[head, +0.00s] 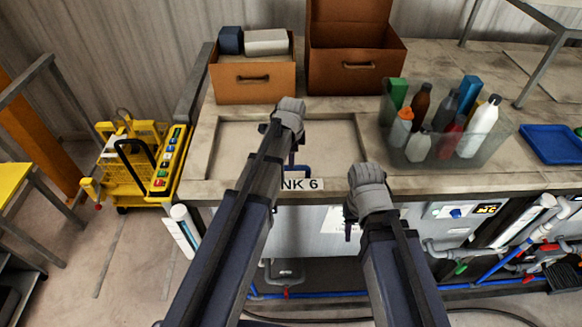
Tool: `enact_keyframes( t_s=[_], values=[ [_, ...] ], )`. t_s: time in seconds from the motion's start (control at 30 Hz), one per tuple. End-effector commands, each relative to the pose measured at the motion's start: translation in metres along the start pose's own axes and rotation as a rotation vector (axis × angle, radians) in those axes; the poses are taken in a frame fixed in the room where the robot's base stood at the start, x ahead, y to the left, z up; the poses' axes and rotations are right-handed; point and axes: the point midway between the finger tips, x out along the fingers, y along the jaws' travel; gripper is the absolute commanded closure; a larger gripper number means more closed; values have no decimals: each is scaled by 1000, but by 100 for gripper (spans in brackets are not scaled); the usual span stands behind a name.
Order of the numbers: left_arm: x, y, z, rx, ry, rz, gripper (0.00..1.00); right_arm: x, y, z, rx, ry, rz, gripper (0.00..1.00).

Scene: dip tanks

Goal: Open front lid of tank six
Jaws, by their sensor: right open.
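Tank six shows at the centre, with a label (302,184) reading "NK 6" on its front edge, the rest hidden by my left arm. Its front lid (235,150) is a pale flat panel lying down in a recessed frame. A blue handle (298,170) shows at the lid's front edge, partly behind my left arm. My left gripper (286,125) is over the lid, beyond the handle; its jaws are mostly hidden. My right gripper (352,212) is open, right of the label at the tank's front edge, apart from the handle.
Two brown boxes (253,87) (345,80) stand behind the lid. A clear bin (450,150) of several bottles stands to the right, beside a blue tray (552,143). A yellow cart (130,165) is at left. Pipes (490,278) run below the front edge.

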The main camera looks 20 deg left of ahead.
Motion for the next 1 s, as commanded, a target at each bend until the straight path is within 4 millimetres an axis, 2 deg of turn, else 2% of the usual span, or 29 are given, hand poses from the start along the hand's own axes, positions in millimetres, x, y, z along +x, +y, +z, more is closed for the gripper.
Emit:
enact_keyframes(
  t_s=[0.03,0.4,0.77,0.8,1.0],
  values=[
    [12,1,0,0,0,0,44,12,-1,-1,-1,0,0,50],
    [56,0,0,0,0,0,44,55,-5,-4,2,2,0,50],
    [59,0,0,0,0,0,44,58,-5,-4,3,3,0,50],
    [59,0,0,0,0,0,45,58,-5,-4,3,3,0,50],
    [59,0,0,0,0,0,68,58,-5,-4,3,3,0,50]
  ],
)
